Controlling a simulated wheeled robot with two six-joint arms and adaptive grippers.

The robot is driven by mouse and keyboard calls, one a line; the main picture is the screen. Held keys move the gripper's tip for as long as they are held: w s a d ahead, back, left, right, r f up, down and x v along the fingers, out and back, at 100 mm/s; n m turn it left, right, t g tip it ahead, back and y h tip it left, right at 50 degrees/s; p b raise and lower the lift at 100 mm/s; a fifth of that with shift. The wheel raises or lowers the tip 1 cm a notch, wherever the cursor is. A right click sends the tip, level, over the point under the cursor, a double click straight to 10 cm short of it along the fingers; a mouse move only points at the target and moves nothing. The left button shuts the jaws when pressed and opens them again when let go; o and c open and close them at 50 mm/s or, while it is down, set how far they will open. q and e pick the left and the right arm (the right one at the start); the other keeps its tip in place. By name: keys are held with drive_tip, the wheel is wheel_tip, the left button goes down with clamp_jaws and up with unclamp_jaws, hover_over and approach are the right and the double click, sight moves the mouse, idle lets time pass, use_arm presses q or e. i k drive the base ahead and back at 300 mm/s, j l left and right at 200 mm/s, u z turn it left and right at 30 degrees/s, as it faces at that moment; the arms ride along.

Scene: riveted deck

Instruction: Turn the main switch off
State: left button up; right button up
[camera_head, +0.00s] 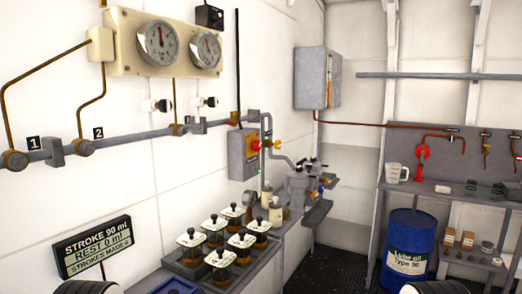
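A grey box (236,160) is fixed to the left wall, right of the pipe run. On its front is a red rotary knob on a yellow plate (253,145), which looks like the main switch. The knob is small in the picture, and I cannot tell its on or off position. Nothing of mine touches it. Only parts of my arms show at the bottom edge, left and right of centre; neither gripper is in view.
Below the box, a bench tray (191,268) holds several lidded jars (220,262). A grey pipe (72,149) and gauge panel (122,42) are on the wall. A display (93,246) is at lower left. A blue drum (408,245) stands right, under a shelf (455,192).

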sight(256, 146)
drive_tip(key=i+l, duration=0.6)
drive_tip(key=l, duration=0.15)
drive_tip(key=i+l, duration=0.6)
drive_tip(key=l, duration=0.15)
drive_tip(key=i+l, duration=0.6)
drive_tip(key=l, duration=0.15)
